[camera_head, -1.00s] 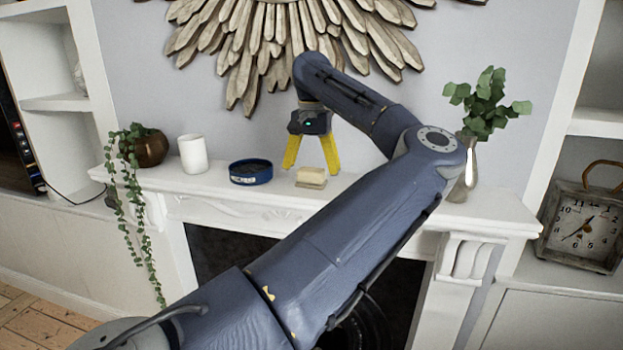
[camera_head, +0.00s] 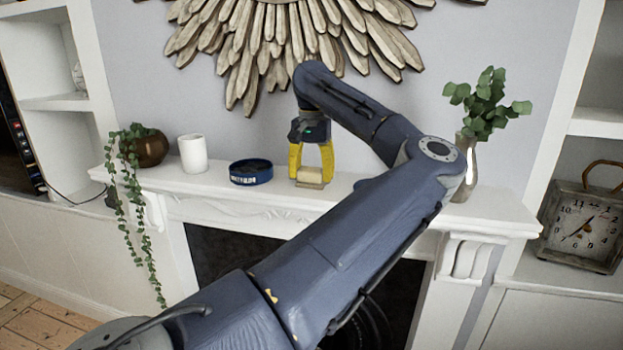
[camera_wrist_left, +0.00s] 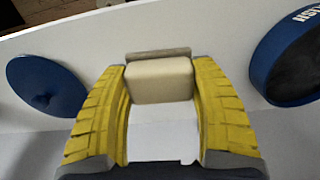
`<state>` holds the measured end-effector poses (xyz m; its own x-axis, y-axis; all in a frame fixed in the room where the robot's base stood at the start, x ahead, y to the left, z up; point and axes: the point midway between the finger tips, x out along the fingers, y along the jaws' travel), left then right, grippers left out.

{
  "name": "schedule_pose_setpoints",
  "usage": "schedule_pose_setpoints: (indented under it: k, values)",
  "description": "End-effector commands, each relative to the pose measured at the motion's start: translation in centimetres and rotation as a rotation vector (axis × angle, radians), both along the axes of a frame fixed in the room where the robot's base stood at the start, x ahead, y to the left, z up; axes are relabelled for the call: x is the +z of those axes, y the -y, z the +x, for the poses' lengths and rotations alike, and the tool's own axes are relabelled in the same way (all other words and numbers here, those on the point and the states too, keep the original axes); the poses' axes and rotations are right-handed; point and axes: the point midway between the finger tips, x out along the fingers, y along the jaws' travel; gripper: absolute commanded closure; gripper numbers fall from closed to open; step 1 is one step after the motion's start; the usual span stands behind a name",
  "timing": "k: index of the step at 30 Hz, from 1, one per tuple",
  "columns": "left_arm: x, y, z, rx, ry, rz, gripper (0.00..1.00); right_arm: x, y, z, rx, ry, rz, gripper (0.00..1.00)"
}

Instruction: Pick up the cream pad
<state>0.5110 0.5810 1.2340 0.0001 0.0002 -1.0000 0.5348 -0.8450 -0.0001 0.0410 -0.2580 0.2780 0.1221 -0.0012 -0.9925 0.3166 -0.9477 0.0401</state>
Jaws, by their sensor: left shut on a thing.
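The cream pad (camera_head: 310,175) is a small block on the white mantelpiece, with a thin brown layer along one side. My left gripper (camera_head: 311,177) is down over it, with a yellow finger on each side, shut on the pad. In the left wrist view the pad (camera_wrist_left: 159,82) sits between the ribbed yellow fingers of my left gripper (camera_wrist_left: 160,100). The pad looks level and at mantel height; whether it touches the shelf is unclear. My right gripper is not in view.
A blue round tin (camera_head: 251,172) stands left of the pad; a white cup (camera_head: 193,154) and a trailing plant in a brown pot (camera_head: 150,148) are farther left. A silver vase (camera_head: 466,165) stands right. In the wrist view a blue disc (camera_wrist_left: 46,86) lies near the pad.

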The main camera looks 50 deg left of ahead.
Motion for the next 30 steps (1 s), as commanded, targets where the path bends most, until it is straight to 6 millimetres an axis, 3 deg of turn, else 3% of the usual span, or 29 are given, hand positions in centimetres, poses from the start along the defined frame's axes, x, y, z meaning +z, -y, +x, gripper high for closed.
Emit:
schedule_pose_setpoints:
  k: [10,16,23,30]
  values:
    - [0.3,0.0,0.0,0.000,0.001,0.001,0.68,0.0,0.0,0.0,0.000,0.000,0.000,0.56]
    - [1.7,0.0,0.0,0.000,0.002,0.000,0.68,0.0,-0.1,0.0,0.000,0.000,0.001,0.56]
    - [5.8,0.0,0.0,-0.001,0.003,0.002,0.68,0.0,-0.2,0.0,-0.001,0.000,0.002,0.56]
    - [11.7,-0.1,0.0,-0.002,0.004,0.001,0.68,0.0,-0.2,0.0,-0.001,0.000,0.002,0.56]
